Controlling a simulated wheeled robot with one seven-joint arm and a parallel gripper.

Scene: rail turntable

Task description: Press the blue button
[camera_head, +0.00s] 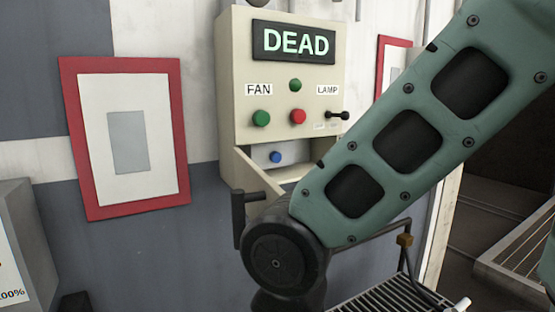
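The blue button (275,157) is small and round. It sits in an open recess at the bottom of the cream control box (225,90) on the wall. The recess has a cream panel (256,178) angled outward below it. My green arm link comes down from the upper right and ends at a dark joint below the box. The arm covers the lower right of the recess area.
The box carries a "DEAD" display (294,42), two green buttons, a red button (298,117) and a black lamp lever (338,115). A metal grate (385,298) lies lower right. A red-framed picture (128,140) hangs left.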

